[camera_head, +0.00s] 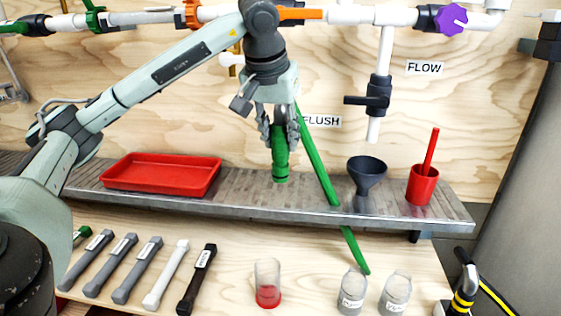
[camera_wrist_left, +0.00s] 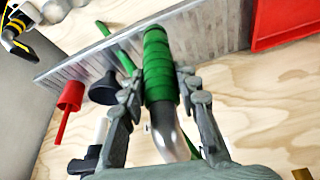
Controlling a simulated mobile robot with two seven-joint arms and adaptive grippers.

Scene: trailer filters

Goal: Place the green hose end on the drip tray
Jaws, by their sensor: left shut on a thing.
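The green hose end (camera_head: 280,160) is a ribbed green cylinder held pointing down over the metal shelf. My left gripper (camera_head: 279,128) is shut on it, with fingers on both sides. In the left wrist view the green hose end (camera_wrist_left: 160,65) shows between the fingertips of my left gripper (camera_wrist_left: 158,95), with a shiny metal bend behind it. The red drip tray (camera_head: 162,175) lies on the shelf to the left of the gripper, and it looks empty. The tray (camera_wrist_left: 285,25) also shows at the upper right of the left wrist view. My right gripper is not in view.
The metal shelf (camera_head: 250,195) has free room between tray and hose end. A green hose (camera_head: 318,160) slants down across it. A black funnel (camera_head: 367,178) and red cup (camera_head: 422,186) stand to the right. Pipes with valves run above.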

